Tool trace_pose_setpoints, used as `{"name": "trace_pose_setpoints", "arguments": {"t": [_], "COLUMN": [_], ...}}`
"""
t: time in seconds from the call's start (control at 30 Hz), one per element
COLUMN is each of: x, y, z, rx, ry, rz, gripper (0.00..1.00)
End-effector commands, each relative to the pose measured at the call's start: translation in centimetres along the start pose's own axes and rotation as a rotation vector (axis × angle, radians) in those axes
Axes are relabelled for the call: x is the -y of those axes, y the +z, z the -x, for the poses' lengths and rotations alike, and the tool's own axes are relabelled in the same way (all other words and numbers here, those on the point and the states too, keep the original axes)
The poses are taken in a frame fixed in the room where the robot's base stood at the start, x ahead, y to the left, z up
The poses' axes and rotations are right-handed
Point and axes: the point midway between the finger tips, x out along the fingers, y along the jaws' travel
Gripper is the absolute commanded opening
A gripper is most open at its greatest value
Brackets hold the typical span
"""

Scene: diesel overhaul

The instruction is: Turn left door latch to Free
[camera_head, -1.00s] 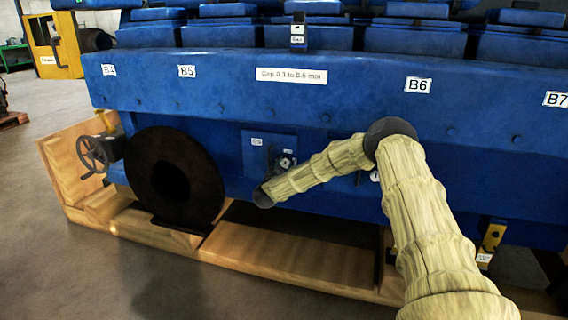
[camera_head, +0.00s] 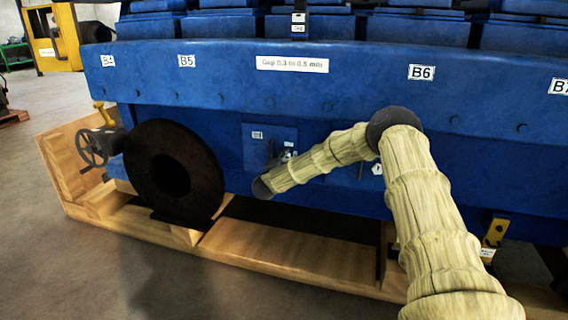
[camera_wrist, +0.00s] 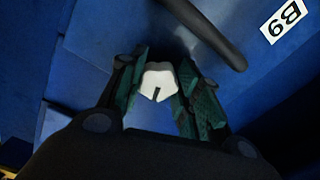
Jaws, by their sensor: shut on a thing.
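The wrist view shows a white latch knob (camera_wrist: 158,77) with a dark notch, set against the blue panel. My gripper (camera_wrist: 160,84) has its green ribbed fingers on both sides of the knob and is shut on it. A dark curved handle (camera_wrist: 214,38) lies just beyond the fingers. In the head view, a small blue door panel (camera_head: 257,146) with small labels sits on the blue engine side, left of my forearm. My gripper is not clear there. The latch's pointed setting cannot be read.
The blue engine flank (camera_head: 350,85) fills the head view. A large dark disc (camera_head: 203,172) and a handwheel (camera_head: 90,147) stand to the left. A wooden cradle (camera_head: 270,250) runs below. The floor is open at left.

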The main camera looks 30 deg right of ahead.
Motion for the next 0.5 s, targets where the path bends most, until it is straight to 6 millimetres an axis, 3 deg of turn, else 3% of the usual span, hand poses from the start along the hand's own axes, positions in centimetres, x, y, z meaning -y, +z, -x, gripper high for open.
{"name": "trace_pose_setpoints", "arguments": {"t": [0.5], "x": [-0.25], "y": [-0.19], "z": [-0.1], "rx": [-0.004], "ry": [0.003], "rz": [-0.305], "gripper": [0.1]}}
